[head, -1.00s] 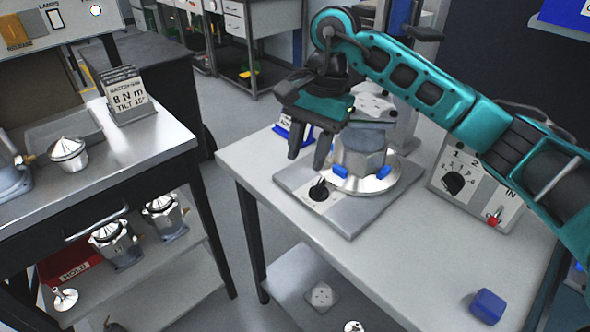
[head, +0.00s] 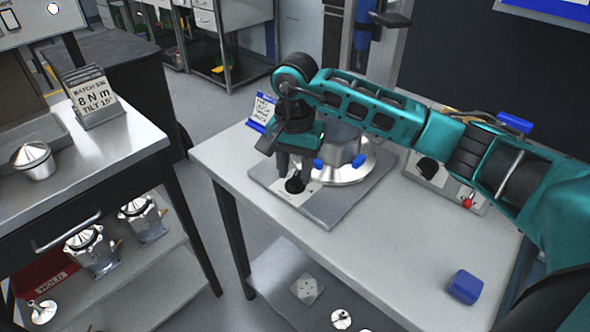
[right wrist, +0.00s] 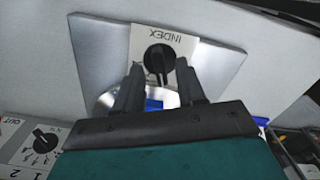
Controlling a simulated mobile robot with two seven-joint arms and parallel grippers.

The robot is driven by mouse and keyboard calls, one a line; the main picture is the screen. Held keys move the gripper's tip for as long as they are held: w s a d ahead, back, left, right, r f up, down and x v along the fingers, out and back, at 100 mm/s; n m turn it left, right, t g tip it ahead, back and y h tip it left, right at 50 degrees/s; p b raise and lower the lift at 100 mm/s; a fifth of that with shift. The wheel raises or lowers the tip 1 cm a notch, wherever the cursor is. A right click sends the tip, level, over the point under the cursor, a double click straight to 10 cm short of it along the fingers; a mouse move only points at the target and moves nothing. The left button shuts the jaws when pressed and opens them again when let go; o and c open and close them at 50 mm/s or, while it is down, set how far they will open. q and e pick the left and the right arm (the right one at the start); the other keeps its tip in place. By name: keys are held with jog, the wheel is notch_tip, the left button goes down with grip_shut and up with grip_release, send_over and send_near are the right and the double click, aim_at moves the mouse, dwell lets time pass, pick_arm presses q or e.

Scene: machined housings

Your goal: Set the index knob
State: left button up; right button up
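The index knob (head: 295,186) is a round black knob on a pale plate on the grey fixture base (head: 338,212). In the right wrist view the knob (right wrist: 159,58) sits under the word INDEX, with a light pointer mark on it. My right gripper (head: 290,172) points down, directly over the knob. In the right wrist view its two dark fingers (right wrist: 158,76) are apart, with the knob just beyond and between their tips. Contact cannot be made out. My left gripper is not in view.
A round metal flange with blue clamps (head: 348,170) stands beside the knob. A control box with a black dial and red switch (head: 467,202) is to the right. A blue block (head: 465,286) lies near the table's front. The front tabletop is otherwise clear.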

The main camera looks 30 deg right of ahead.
jog(key=shift+f, duration=0.45)
grip_shut()
